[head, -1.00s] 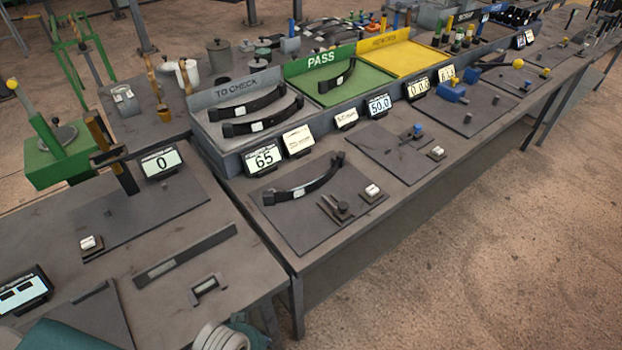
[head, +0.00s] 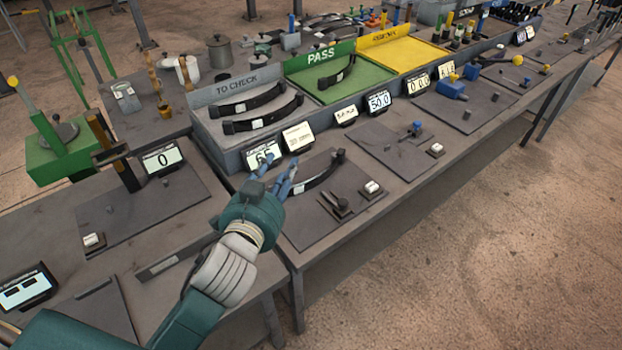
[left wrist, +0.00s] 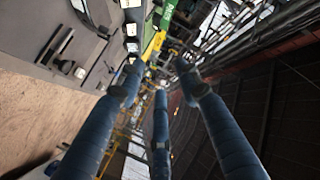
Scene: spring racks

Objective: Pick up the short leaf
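A dark curved leaf with a pale label (head: 322,178) lies on the dark plate behind my left gripper, which hides its left part. Two dark leaves, the back one (head: 253,103) and the front one (head: 262,122), lie in the grey TO CHECK tray (head: 203,131). Another dark leaf (head: 338,74) lies in the green PASS tray (head: 372,84). I cannot tell for certain which is the short leaf. My left gripper (head: 280,172) is over the plate's left part, beside the 65 display. In the left wrist view its fingers (left wrist: 158,78) are spread and empty. My right gripper is not seen.
The 65 display (head: 262,154) and other small displays stand along the trays' front. A knob fixture (head: 336,203) and a small white-topped block (head: 372,188) sit right of the leaf. A yellow tray (head: 410,56) is farther back. Floor is clear at the right.

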